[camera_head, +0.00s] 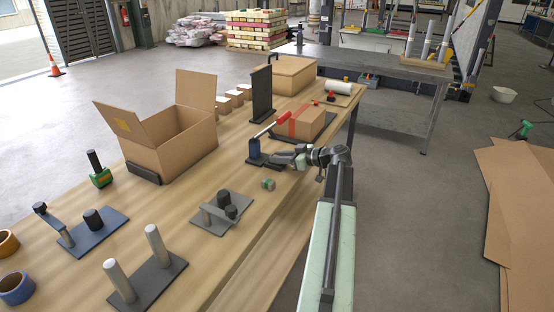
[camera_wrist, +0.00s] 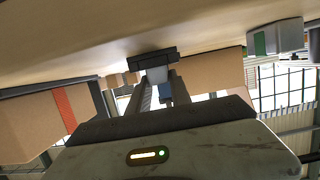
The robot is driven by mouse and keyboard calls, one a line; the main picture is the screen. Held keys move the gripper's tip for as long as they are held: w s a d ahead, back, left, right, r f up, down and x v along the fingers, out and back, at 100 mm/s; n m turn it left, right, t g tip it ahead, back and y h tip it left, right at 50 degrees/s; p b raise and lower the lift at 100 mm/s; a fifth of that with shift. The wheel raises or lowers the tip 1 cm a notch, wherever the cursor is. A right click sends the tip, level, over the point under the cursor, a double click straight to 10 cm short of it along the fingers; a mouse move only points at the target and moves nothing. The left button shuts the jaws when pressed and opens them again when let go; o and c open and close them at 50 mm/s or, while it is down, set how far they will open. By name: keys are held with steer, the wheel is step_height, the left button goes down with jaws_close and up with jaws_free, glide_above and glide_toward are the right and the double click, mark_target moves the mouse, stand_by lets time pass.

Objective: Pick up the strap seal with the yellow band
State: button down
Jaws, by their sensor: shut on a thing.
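My gripper (camera_head: 272,162) is low over the right part of the wooden table, just right of a dark-blue tool with a red handle (camera_head: 254,148). In the wrist view, which is upside down, its two fingers (camera_wrist: 158,88) close on a small light-grey block (camera_wrist: 157,75), apparently the strap seal. I cannot make out a yellow band on it. The fingers hide most of it in the head view. A similar grey seal with a green band (camera_head: 268,184) sits on the table in front of my gripper; it also shows in the wrist view (camera_wrist: 278,38).
A taped carton (camera_head: 307,122) stands behind my gripper. An open carton (camera_head: 180,140) is to the left. A plate with a clamp (camera_head: 222,212) lies to the front left. The table's right edge (camera_head: 285,232) is close, with floor beyond.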

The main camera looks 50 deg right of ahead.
step_height(320, 180, up, 4)
steer(key=p, duration=0.3)
steer(key=shift+f, duration=0.15)
steer(key=s+a+r+p, duration=0.1)
steer(key=s+a, duration=0.3)
steer(key=s, duration=1.1)
steer(key=shift+s, duration=0.35)
